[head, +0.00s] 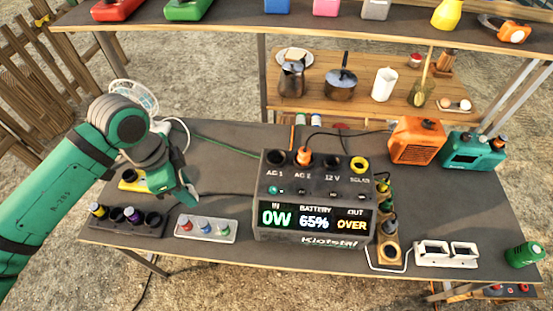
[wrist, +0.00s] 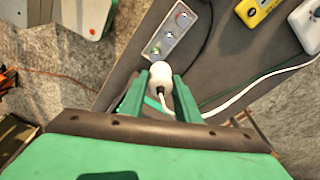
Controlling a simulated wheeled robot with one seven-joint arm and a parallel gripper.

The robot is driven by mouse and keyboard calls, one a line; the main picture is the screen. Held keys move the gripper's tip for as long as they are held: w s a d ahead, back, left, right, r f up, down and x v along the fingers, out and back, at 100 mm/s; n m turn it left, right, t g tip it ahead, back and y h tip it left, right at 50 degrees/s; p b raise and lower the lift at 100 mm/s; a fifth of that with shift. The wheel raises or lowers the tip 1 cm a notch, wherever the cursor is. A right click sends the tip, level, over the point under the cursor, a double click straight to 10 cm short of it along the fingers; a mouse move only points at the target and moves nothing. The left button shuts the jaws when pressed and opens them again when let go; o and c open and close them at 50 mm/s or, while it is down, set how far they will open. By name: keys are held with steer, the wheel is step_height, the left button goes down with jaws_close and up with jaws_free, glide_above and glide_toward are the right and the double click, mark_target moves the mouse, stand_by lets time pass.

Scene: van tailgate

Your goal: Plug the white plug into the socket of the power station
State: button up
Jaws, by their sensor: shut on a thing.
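My gripper (wrist: 160,88) is shut on the white plug (wrist: 160,72), with a finger on each side of it. A white cable (wrist: 245,88) runs from the plug to the right in the wrist view. In the head view my gripper (head: 183,196) is left of the power station (head: 315,239) and hides the plug. The power station is a dark box with sockets along its top. The AC 1 socket (head: 276,157) looks empty. An orange plug (head: 304,156) sits in AC 2. The display reads 0W, 65% and OVER.
A dark holder with bottles (head: 110,226) stands left. A shelf (head: 400,38) hangs above.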

steer(key=shift+w+d+f, duration=0.15)
steer(key=shift+w+d, duration=2.5)
steer(key=shift+d, duration=0.9)
steer(key=shift+w+d+f, duration=0.15)
steer(key=shift+w+d, duration=2.5)
steer(key=shift+d, duration=0.95)
steer(key=shift+w+d+f, duration=0.15)
steer(key=shift+w+d, duration=2.5)
steer(key=shift+d, duration=0.9)
steer(key=shift+f, duration=1.6)
steer(key=o, duration=1.1)
steer(key=r, duration=0.3)
steer(key=a+r, duration=0.1)
steer(key=r, duration=0.6)
steer(key=shift+s+a+r, duration=0.3)
steer(key=shift+s+r, duration=0.05)
